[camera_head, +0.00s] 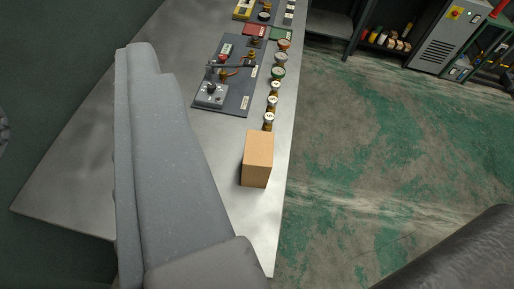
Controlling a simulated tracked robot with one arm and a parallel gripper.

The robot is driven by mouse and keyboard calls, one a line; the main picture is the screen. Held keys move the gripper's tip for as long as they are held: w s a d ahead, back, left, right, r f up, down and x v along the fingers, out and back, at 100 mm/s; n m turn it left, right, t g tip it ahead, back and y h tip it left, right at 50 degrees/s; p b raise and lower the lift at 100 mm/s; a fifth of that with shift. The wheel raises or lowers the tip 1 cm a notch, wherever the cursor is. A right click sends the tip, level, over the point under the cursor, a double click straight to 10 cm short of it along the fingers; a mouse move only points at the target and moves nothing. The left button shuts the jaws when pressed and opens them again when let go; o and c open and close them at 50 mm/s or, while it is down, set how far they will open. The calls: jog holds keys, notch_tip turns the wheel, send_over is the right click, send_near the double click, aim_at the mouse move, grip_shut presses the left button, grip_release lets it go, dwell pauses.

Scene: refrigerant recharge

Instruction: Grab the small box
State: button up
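The small box (258,159) is a plain tan box on the metal table, near its right edge. It stands apart from the other items and nothing holds it. A large grey part of mine, seemingly my gripper (165,150), reaches up the picture left of the box and covers part of the table. A clear gap shows between it and the box. I cannot make out two fingertips, so its opening is unclear.
The metal table (230,215) has bare room below the box. Beyond the box stand several small round-topped fittings (274,101) in a row and a dark board (237,103) with a valve device (211,93). Green worn floor (380,150) lies right; shelves and a grey cabinet (441,45) stand far back.

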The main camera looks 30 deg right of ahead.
jog(key=shift+a, duration=0.25)
jog(key=o, duration=0.5)
jog(key=shift+f, duration=0.1)
jog(key=o, duration=0.7)
jog(key=shift+m+g, duration=0.3)
jog(key=shift+g, duration=0.2)
jog(key=w+f, duration=0.2)
jog(key=f, duration=0.1)
jog(key=w+f, duration=0.2)
jog(key=f, duration=0.1)
jog(key=w+f, duration=0.3)
jog(key=f, duration=0.1)
jog(key=shift+w+a, duration=0.1)
jog(key=shift+a, duration=0.1)
jog(key=shift+c, duration=0.2)
jog(key=m+g+h, duration=0.3)
jog(key=m+h, duration=0.2)
jog(key=h, duration=0.1)
send_near(258, 150)
jog(key=w+f, duration=0.1)
jog(key=w+d+f, duration=0.2)
jog(key=w, duration=0.1)
jog(key=shift+f, duration=0.35)
jog(key=shift+w+d+f+t+b, duration=0.1)
jog(key=shift+w+d+t+b, duration=0.15)
jog(key=shift+w, duration=0.2)
jog(key=shift+b+x, duration=0.5)
jog(key=shift+x, duration=2)
